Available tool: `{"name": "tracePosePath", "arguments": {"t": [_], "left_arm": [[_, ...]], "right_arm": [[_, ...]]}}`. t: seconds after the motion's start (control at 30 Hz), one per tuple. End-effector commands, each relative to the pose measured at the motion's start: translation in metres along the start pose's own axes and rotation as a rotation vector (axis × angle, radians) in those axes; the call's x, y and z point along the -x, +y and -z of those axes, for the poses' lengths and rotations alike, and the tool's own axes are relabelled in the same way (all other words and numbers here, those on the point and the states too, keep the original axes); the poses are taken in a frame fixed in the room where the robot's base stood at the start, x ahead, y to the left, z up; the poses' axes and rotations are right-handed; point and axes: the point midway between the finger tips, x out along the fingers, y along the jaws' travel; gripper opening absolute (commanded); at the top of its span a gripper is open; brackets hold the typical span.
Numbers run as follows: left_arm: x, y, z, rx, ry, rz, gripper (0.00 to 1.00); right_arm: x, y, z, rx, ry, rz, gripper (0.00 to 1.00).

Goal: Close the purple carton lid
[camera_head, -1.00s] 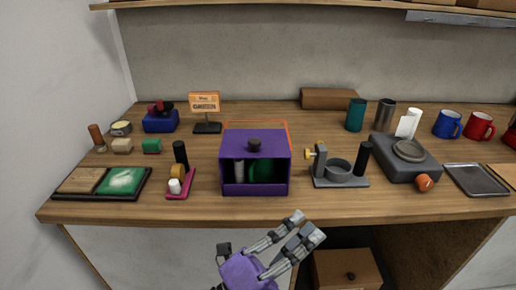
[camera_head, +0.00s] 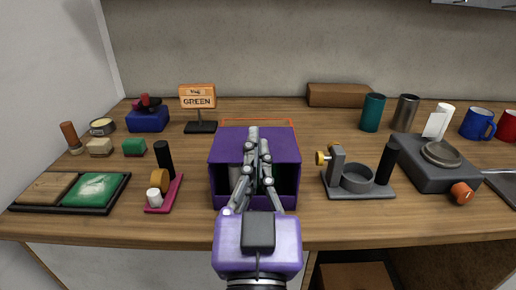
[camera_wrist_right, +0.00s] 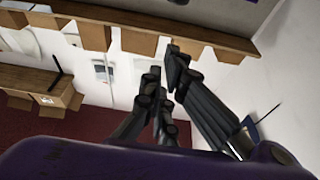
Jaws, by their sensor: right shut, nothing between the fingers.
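The purple carton (camera_head: 222,145) stands at the middle of the wooden table. Its front is open below the upper panel, and its inside is dark. A pale cylinder and something green partly show inside, mostly behind my fingers. The dark knob on the upper panel is hidden. My right gripper (camera_head: 258,138) is in front of the carton, fingers pointing up and away, shut and empty. Its fingertips overlap the carton's upper panel; I cannot tell whether they touch it. The right wrist view shows the fingers (camera_wrist_right: 165,75) but no carton. My left gripper is not in view.
An orange outline (camera_head: 285,123) shows behind the carton. A magenta stand (camera_head: 172,194) is to its left and a grey holder (camera_head: 345,192) to its right. A sign (camera_head: 198,98) reading GREEN stands behind left. A dark grey device (camera_head: 430,170) sits farther right.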

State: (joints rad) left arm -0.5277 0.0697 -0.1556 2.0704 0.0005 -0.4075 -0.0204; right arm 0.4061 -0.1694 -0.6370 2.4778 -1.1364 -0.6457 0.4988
Motion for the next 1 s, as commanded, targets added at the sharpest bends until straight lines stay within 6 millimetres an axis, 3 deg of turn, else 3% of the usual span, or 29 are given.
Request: {"name": "tracePosePath", "arguments": {"t": [0.43,0.5,0.6,1.0], "left_arm": [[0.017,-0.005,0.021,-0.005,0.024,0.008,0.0],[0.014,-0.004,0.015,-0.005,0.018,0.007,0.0],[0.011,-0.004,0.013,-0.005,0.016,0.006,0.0],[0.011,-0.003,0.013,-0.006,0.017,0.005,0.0]], "right_arm": [[-0.091,0.0,0.002,0.005,0.002,0.0,0.0],[-0.082,0.001,-0.018,0.007,-0.007,0.001,0.0],[-0.077,0.001,-0.029,0.004,-0.006,0.001,0.0],[-0.073,0.0,-0.038,0.003,-0.002,0.001,0.0]]}}
